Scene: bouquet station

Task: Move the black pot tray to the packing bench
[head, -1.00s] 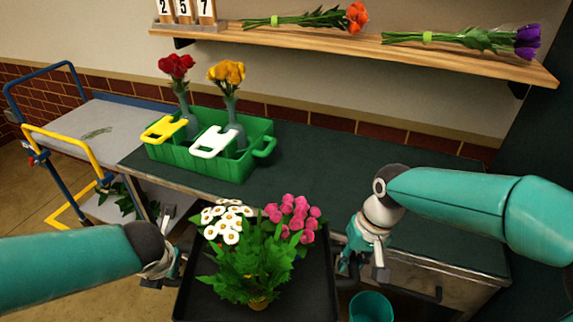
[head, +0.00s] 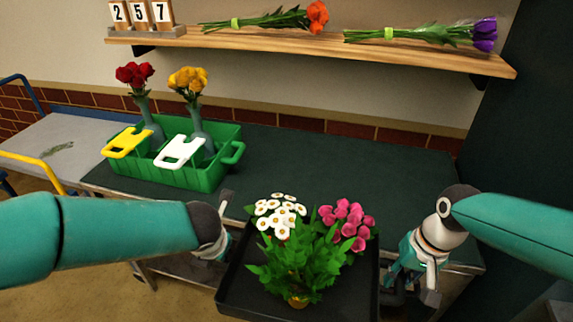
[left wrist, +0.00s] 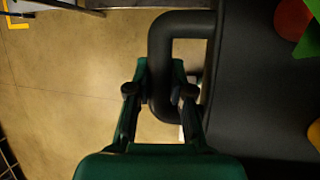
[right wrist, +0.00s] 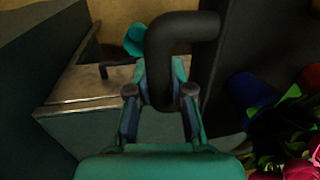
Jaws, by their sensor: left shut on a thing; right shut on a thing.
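The black pot tray (head: 237,289) is held level at the bottom of the head view. It carries white daisies (head: 277,216), pink flowers (head: 347,222) and a leafy green plant in a yellowish pot (head: 298,301). My left gripper (head: 226,246) is shut on the left tray handle, whose black loop shows in the left wrist view (left wrist: 160,50). My right gripper (head: 398,290) is shut on the right handle, seen in the right wrist view (right wrist: 165,45). The packing bench (head: 330,165) has a dark green top; the tray's far side overlaps its front edge in the picture.
A green crate (head: 205,178) with red and yellow flowers in vases stands on the bench's left part. The bench top right of it is clear. A wooden shelf (head: 400,58) holds two bouquets and number blocks (head: 142,14). A trolley (head: 45,145) stands at left.

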